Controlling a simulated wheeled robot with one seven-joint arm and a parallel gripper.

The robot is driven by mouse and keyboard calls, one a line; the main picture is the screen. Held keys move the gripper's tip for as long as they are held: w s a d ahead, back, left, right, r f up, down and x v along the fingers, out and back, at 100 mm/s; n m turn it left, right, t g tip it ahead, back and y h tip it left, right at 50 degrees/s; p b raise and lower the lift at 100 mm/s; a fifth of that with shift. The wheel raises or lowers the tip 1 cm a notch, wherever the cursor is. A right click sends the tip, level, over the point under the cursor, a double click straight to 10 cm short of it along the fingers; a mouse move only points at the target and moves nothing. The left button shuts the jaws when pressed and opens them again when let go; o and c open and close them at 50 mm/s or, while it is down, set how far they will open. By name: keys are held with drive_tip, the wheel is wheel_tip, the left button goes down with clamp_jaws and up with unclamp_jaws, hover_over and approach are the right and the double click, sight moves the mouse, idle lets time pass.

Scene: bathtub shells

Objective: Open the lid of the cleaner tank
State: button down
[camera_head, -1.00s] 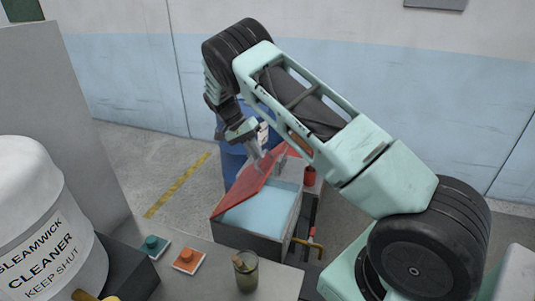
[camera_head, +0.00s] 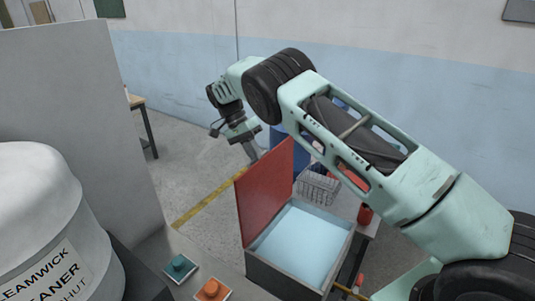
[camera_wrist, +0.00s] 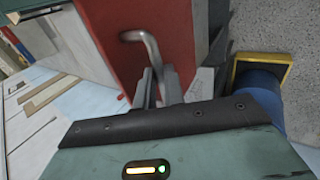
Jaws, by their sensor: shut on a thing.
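The cleaner tank (camera_head: 287,278) is a grey box holding pale blue liquid (camera_head: 303,246). Its red lid (camera_head: 263,192) stands steeply raised on the left side of the tank, so the opening shows. In the wrist view the lid (camera_wrist: 118,28) fills the upper middle, with a bent metal handle (camera_wrist: 148,44) on it. My gripper (camera_head: 252,152) is at the lid's upper edge in the head view. In the wrist view its fingers (camera_wrist: 160,90) are shut on the handle, whose lower end is partly hidden between them.
A white cleaner drum (camera_head: 40,215) stands at the left before a grey panel (camera_head: 80,120).

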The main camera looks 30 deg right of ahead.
drive_tip(key=shift+w+a+f, duration=0.15)
drive_tip(key=shift+a+f, duration=0.1)
drive_tip(key=shift+f, duration=0.35)
drive_tip(key=c, duration=1.5)
unclamp_jaws()
drive_tip(key=shift+w, duration=0.1)
wheel_tip(320, 180, up, 10)
drive_tip(key=b, duration=0.3)
drive_tip(key=shift+r, duration=0.15)
